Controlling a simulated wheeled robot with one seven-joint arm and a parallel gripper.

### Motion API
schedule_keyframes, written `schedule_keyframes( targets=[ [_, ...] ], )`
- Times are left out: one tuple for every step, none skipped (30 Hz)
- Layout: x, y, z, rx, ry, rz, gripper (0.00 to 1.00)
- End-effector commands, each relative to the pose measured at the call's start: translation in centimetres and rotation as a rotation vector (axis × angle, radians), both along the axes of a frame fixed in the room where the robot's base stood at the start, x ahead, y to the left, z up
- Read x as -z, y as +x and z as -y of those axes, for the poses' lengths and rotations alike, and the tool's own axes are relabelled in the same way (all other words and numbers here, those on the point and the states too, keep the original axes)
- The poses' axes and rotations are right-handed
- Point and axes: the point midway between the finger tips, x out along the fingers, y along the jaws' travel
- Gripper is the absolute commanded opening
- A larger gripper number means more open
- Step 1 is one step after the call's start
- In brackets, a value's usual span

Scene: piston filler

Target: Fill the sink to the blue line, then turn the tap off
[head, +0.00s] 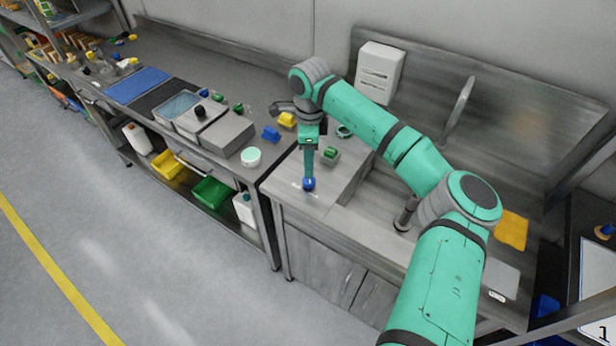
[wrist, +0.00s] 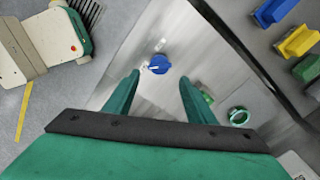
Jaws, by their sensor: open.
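A round blue knob (head: 308,184) sits on the steel counter to the left of the sink. In the wrist view the blue knob (wrist: 160,65) shows just beyond and between the fingertips, with a small pale mark at its left. My gripper (head: 309,174) points down over the knob; in the wrist view my gripper (wrist: 158,78) is open, with nothing between its fingers. The curved spout (head: 464,103) stands at the back of the sink (head: 378,208). My arm hides much of the basin; I cannot make out a blue line or the water level.
A green knob-like piece (head: 330,153) and a green ring (head: 344,130) lie close to my gripper. A dark upright post (head: 406,213) stands in the sink area. A yellow cloth (head: 511,231) lies at the right. The bench at left holds trays and small blocks.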

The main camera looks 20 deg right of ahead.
Motion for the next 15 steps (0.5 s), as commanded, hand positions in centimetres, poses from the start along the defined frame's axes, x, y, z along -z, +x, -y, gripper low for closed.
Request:
schedule_keyframes(
  targets=[
    [1.0, -0.1, -0.1, 0.0, 0.003, -0.002, 0.5],
    [1.6, 0.0, -0.1, 0.0, 0.003, -0.002, 0.5],
    [2.3, 0.0, -0.2, -0.001, 0.004, -0.002, 0.5],
    [2.9, 0.0, -0.3, -0.003, 0.004, -0.002, 0.5],
    [3.4, 0.0, -0.4, -0.004, 0.004, -0.002, 0.5],
    [4.2, 0.0, -0.4, -0.004, 0.004, -0.002, 0.5],
    [4.6, 0.0, -0.5, -0.004, 0.004, -0.002, 0.5],
    [5.1, 0.0, -0.5, -0.004, 0.004, -0.002, 0.5],
    [5.7, 0.0, -0.5, -0.004, 0.004, -0.002, 0.5],
    [6.1, 0.0, -0.5, -0.005, 0.004, -0.002, 0.5],
    [6.5, 0.1, -0.5, -0.005, 0.004, -0.001, 0.5],
    [6.9, 0.1, -0.5, -0.006, 0.004, -0.001, 0.5],
    [7.2, 0.1, -0.5, -0.006, 0.003, 0.0, 0.5],
    [7.5, 0.1, -0.5, -0.006, 0.003, 0.0, 0.5],
    [7.8, 0.1, -0.5, -0.006, 0.004, 0.001, 0.5]
  ],
)
